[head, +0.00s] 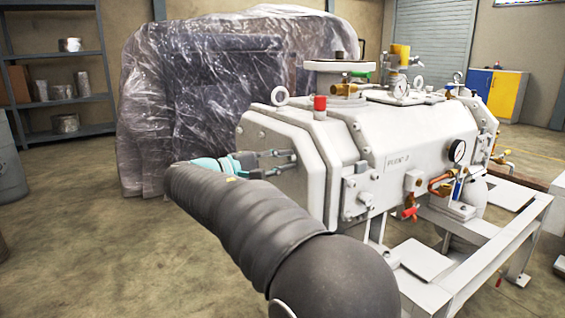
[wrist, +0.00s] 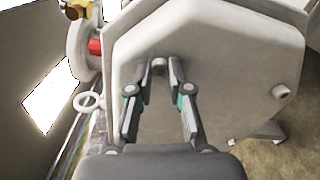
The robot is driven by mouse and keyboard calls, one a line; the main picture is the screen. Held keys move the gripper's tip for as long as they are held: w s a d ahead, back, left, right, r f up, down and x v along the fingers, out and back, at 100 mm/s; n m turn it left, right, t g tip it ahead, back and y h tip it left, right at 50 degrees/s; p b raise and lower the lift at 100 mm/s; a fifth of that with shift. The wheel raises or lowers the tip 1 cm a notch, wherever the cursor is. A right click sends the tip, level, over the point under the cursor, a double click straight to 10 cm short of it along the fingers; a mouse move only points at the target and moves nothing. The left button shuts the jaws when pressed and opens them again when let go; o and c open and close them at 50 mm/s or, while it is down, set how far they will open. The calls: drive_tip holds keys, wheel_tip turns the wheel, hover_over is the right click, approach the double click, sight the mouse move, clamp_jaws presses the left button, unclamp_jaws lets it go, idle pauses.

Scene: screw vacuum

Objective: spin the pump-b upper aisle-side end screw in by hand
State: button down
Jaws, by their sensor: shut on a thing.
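The white pump (head: 405,150) stands on a frame, with its flat end plate facing my arm. My gripper (head: 292,155) is at the upper part of that plate, coming from the left. In the wrist view my gripper (wrist: 158,66) has its two fingertips closed around a small grey screw head (wrist: 158,70) against the end plate (wrist: 225,70). The fingers hide most of the screw, so how far it sits in the plate cannot be told. Another screw (wrist: 280,91) shows near the plate's right edge.
A red-capped fitting (head: 320,105) and a lifting eye (head: 280,96) stand on top of the pump. A plastic-wrapped machine (head: 200,100) is behind on the left. The white frame (head: 480,260) runs along the right.

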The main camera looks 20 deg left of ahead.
drive_tip(key=c, duration=1.1)
unclamp_jaws()
drive_tip(key=shift+s+a, duration=0.1)
drive_tip(key=v, duration=1.2)
